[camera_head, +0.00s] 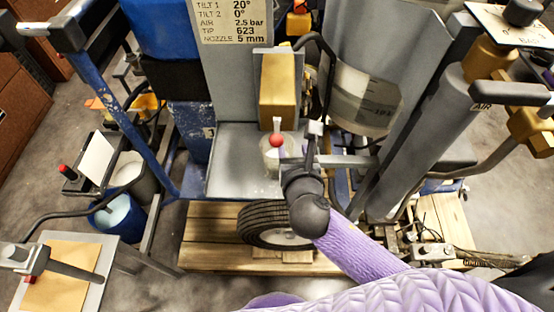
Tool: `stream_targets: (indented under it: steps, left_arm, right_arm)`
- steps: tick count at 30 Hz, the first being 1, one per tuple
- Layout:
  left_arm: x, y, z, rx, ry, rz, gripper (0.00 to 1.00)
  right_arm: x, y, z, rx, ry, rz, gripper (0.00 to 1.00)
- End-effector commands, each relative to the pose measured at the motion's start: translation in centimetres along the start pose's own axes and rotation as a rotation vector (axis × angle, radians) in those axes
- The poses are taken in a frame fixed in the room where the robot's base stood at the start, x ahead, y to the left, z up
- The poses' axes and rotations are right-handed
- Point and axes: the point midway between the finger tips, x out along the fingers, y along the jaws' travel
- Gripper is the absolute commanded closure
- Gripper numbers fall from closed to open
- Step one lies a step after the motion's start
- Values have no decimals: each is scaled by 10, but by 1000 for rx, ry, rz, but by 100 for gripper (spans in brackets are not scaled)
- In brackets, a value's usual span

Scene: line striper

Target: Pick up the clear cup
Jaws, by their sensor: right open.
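The clear cup (269,160) stands on the grey metal shelf of the line striper, below a yellow block. It is see-through and hard to outline, and a red ball on a pale stem shows in front of its top. My right gripper (298,150) is at the cup's right side, reached by my purple arm from the lower right. It is open. Its dark wrist hides part of the shelf's right end, and I cannot tell whether a finger touches the cup. My left gripper is not in view.
A yellow block (278,90) hangs close above the cup. The grey shelf (226,165) is bare to its left. A large translucent container (358,98) is at the right, and a black tyre (262,222) sits below. Buckets (118,214) stand at left.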

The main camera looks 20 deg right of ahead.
Motion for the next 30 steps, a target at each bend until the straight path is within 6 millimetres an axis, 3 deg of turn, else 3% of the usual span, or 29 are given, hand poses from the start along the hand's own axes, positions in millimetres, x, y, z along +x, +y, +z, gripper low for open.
stream_targets:
  steps: [1,4,11,12,18,20,30]
  left_arm:
    - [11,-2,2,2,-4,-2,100]
    - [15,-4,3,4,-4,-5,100]
    - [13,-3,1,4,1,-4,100]
    - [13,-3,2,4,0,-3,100]
    - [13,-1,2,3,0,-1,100]
    - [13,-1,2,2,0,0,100]
    - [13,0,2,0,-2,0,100]
  right_arm:
    - [12,-1,-7,1,0,-1,46]
    - [27,-1,-6,2,2,-1,46]
    - [31,-1,-3,2,3,0,46]
    - [31,-1,-3,2,3,0,48]
    - [31,-1,-3,2,3,0,91]
    - [31,-1,-3,2,3,-1,100]
    - [31,-1,-4,2,4,-1,100]
